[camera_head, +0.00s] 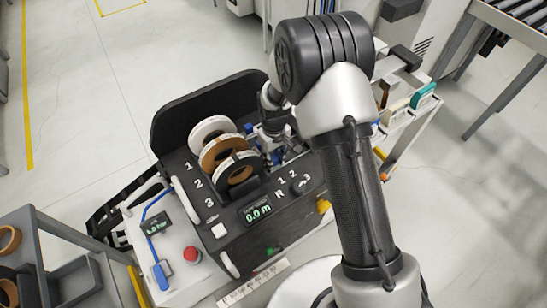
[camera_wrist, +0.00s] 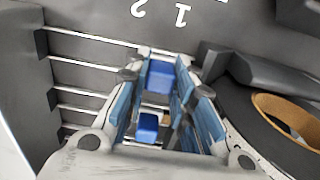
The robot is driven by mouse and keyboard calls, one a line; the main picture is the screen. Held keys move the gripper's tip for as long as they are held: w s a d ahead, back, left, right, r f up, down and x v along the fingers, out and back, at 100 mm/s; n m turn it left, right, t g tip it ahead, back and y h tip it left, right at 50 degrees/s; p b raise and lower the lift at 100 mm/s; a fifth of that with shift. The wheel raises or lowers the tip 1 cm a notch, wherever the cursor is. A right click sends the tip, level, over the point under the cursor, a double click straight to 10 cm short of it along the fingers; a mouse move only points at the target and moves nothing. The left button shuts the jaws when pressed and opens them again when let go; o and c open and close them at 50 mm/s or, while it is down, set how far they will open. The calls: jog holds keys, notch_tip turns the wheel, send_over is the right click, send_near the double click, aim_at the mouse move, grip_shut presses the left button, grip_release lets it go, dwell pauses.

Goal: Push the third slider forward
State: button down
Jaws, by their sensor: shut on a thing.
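My gripper (camera_head: 272,148) reaches down at the right of the tape rolls on the black machine (camera_head: 215,240). In the wrist view, my gripper (camera_wrist: 162,75) has its two fingers close on either side of a blue slider (camera_wrist: 161,74) and is shut on it. A second blue slider (camera_wrist: 147,127) shows between the fingers, nearer the wrist camera. The sliders sit among parallel slots (camera_wrist: 90,95) in the dark panel. My arm and fingers hide part of the slider row, so I cannot tell the held slider's number.
Three tape rolls stand on the machine, a white one (camera_head: 209,131) farthest back; a roll (camera_wrist: 285,120) is close at the right in the wrist view. A grey cart (camera_head: 75,275) stands at left.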

jog(key=w+d, duration=0.1)
jog(key=d, duration=0.1)
jog(key=w+d, duration=0.2)
jog(key=d, duration=0.1)
jog(key=w+d, duration=0.2)
jog(key=shift+w+d, duration=0.1)
jog(key=shift+d, duration=0.2)
jog(key=c, duration=1.6)
grip_release()
jog(key=shift+d, duration=0.15)
jog(key=shift+c, duration=0.2)
jog(key=shift+r, duration=0.15)
notch_tip(320, 180, up, 12)
